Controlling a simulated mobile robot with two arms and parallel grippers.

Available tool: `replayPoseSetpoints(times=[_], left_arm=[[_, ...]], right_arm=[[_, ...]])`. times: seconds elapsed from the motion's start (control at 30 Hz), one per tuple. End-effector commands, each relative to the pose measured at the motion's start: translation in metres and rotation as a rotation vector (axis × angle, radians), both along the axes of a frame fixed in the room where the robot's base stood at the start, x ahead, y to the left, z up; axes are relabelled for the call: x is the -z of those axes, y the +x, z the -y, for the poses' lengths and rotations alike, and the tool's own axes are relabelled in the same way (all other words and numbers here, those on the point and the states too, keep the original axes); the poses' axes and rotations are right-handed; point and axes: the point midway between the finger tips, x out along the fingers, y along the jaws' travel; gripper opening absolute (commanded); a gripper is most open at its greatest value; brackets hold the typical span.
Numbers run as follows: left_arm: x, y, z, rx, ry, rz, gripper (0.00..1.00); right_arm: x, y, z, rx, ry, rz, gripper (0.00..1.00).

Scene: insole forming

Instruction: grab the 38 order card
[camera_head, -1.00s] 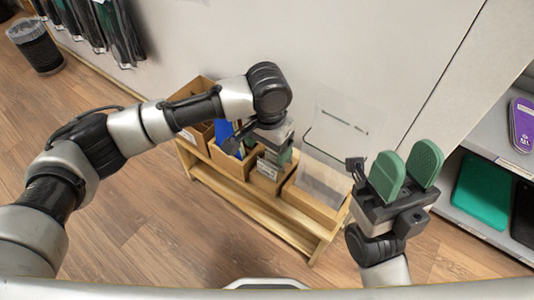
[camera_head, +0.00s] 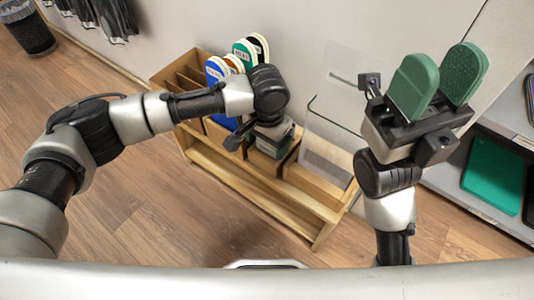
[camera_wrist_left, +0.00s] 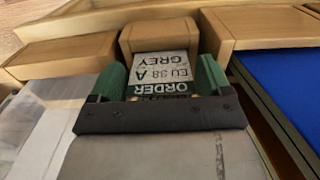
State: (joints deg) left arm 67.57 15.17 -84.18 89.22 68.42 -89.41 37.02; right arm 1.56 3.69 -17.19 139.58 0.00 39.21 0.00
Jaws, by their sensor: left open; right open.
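The order card (camera_wrist_left: 165,68), printed "ORDER EU 38 A GREY", stands in a wooden compartment in the left wrist view. It lies between the green fingers of my left gripper (camera_wrist_left: 160,80), which is open with one finger on each side. In the head view my left gripper (camera_head: 268,140) is down at the front of the wooden rack (camera_head: 270,205), and the card is mostly hidden there. My right gripper (camera_head: 438,82) is open and empty, its green pads pointing up, right of the rack.
Blue (camera_head: 217,88) and green-topped (camera_head: 245,52) insoles stand in the rack beside my left gripper. A clear panel (camera_head: 335,110) rises behind the rack's right part. A shelf with a green pad (camera_head: 492,180) is at right. The floor in front is clear.

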Motion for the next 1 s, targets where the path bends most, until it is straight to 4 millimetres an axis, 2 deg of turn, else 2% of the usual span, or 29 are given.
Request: replayPoseSetpoints(times=[0.07, 0.33, 0.57, 0.83, 1.0], left_arm=[[0.005, 0.000, 0.000, -0.001, -0.001, 0.001, 0.79], [0.005, 0.000, 0.000, -0.001, -0.001, 0.001, 0.77], [0.005, 0.000, 0.000, -0.001, -0.001, 0.001, 0.43], [0.004, 0.000, 0.000, -0.001, -0.001, 0.001, 0.43], [-0.006, 0.000, 0.000, 0.000, -0.001, 0.001, 0.43]], right_arm=[[-0.001, 0.000, 0.000, 0.000, 0.000, 0.013, 0.43], [-0.003, 0.000, 0.000, 0.001, -0.001, 0.013, 0.43], [-0.003, 0.000, 0.000, 0.000, -0.001, 0.013, 0.43], [-0.004, -0.001, 0.000, 0.000, -0.001, 0.015, 0.43], [-0.009, -0.002, 0.000, -0.001, 0.002, 0.015, 0.43]])
